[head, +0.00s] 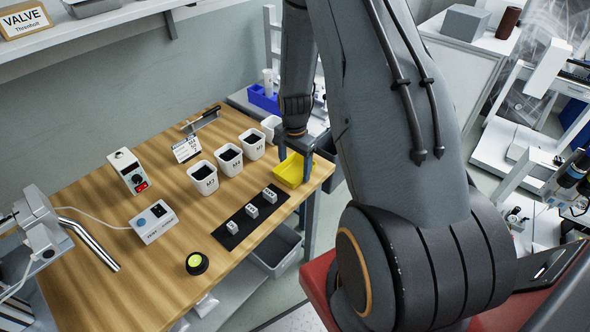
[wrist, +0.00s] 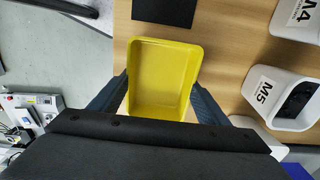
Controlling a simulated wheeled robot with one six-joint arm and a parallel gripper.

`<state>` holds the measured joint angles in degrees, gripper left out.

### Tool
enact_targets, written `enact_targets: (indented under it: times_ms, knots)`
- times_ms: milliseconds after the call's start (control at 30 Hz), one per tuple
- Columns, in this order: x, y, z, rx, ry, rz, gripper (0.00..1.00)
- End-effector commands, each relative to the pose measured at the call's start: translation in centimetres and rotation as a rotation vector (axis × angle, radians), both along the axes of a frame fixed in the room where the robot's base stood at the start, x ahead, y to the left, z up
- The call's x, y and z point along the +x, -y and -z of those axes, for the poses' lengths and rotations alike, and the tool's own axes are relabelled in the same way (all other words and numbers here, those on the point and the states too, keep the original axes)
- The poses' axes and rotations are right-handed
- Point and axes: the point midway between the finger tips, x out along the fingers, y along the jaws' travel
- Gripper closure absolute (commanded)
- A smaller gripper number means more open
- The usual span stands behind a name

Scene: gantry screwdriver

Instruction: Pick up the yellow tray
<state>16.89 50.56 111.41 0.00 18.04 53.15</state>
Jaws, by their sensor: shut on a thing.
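The yellow tray (head: 289,169) is at the right end of the wooden table in the head view, partly hidden by my arm. It also shows in the wrist view (wrist: 160,80), empty and upright, with its near end hidden behind the dark gripper body. My gripper (wrist: 158,97) has one finger on each side of the tray, against its outer left and right walls, and is shut on it. In the head view my gripper (head: 294,158) points down at the tray. I cannot tell whether the tray rests on the table or is slightly raised.
White bins with dark contents, one marked M5 (wrist: 287,98), stand close to the tray. A black mat (head: 250,218) with several small white blocks lies in front. The table's right edge (head: 325,179) is close to the tray. A grey bin (head: 275,250) sits below the table.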

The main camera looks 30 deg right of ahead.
Motion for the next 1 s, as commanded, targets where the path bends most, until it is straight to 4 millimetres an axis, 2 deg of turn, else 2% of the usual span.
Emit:
enact_targets:
  times_ms: [267, 733, 1000]
  knots:
    - [0.1, 0.0, -1.7, -0.001, 0.004, 0.0, 0.54]
    - [0.1, 0.0, -8.6, -0.001, 0.004, 0.0, 0.54]
    - [0.0, 0.0, -10.0, 0.0, 0.0, 0.0, 0.54]
